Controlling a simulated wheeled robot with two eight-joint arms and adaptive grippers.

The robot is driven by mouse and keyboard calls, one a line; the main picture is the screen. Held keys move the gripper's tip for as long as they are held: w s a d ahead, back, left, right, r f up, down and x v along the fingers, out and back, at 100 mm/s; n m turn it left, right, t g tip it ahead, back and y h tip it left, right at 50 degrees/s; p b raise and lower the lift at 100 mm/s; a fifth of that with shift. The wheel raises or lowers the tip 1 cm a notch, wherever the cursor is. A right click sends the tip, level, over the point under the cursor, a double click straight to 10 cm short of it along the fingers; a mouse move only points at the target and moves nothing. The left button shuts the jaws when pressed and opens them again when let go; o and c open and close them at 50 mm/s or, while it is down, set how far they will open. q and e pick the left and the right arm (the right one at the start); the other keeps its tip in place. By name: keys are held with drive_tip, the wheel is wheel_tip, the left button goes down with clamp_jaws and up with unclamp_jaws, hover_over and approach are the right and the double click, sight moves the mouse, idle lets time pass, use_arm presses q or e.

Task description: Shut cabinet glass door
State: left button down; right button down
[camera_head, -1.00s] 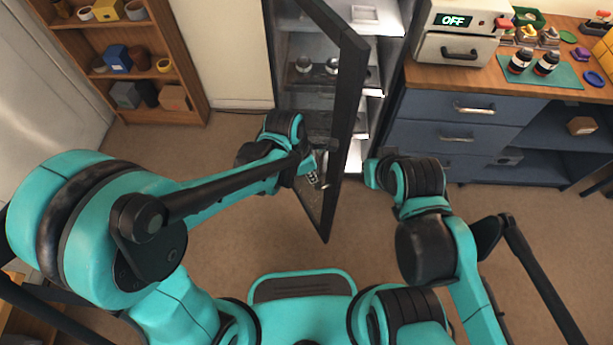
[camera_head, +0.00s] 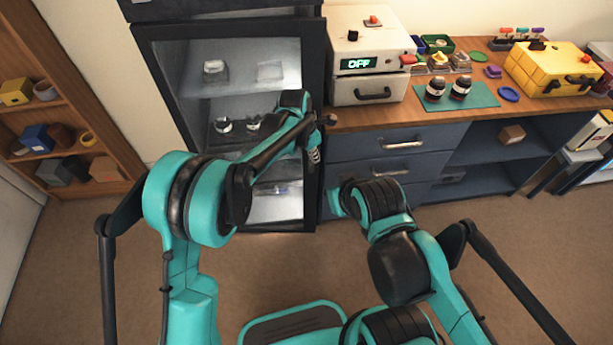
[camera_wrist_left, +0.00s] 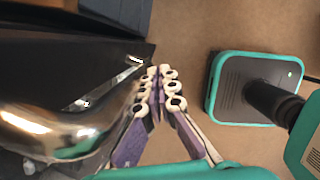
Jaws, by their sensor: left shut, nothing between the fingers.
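The cabinet's glass door (camera_head: 240,52), with its black frame, covers the front of the dark cabinet (camera_head: 220,9) in the head view. It looks shut or almost shut; I cannot tell whether a thin gap remains. Shelves with clear and dark items show through the glass. My left gripper (camera_head: 314,154) is shut and empty, in front of the door's right edge. In the left wrist view its fingers (camera_wrist_left: 160,92) are together, beside a shiny metal handle (camera_wrist_left: 55,135) on a dark surface. I cannot tell whether they touch it. My right gripper's fingers are hidden behind its arm.
A blue drawer cabinet (camera_head: 385,160) with a wooden top stands directly right of the glass cabinet, bearing a white oven-like box (camera_head: 372,88) and a yellow case (camera_head: 555,72). A wooden shelf (camera_head: 110,135) stands at left. The carpet in front is clear.

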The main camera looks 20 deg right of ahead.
use_arm(q)
drive_tip(key=w+d+n, duration=0.1)
drive_tip(key=w+d, duration=0.1)
drive_tip(key=w, duration=0.4)
drive_tip(key=shift+w+d+r+n+p, duration=0.15)
drive_tip(key=shift+w+n+p, duration=0.15)
use_arm(e)
drive_tip(key=shift+s+a+r, duration=0.1)
drive_tip(key=shift+s+r, duration=0.1)
drive_tip(key=shift+r, duration=0.3)
